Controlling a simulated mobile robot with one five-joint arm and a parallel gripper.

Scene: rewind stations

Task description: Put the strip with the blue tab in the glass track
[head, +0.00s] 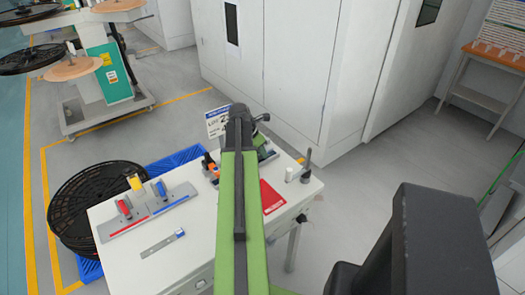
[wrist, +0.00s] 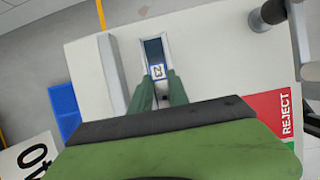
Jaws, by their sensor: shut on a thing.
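My gripper (wrist: 159,82) has its green fingers closed on a blue-edged tab (wrist: 157,72) labelled 23, in the wrist view. The tab sits at the near end of a narrow pale-framed track (wrist: 153,48) with a dark bluish inside. I cannot tell whether it touches the track or is above it. In the head view my arm hides the fingers and most of this spot. A thin grey strip (head: 158,244) with a blue and white tab (head: 180,233) lies on the white table (head: 150,270), apart from my gripper.
A grey plate (head: 148,213) with red and blue clamps stands at the table's left. A red REJECT area (wrist: 275,115) lies right of my gripper. A pale block (wrist: 112,75) stands beside the track. A dark upright post (head: 307,160) is at the right edge.

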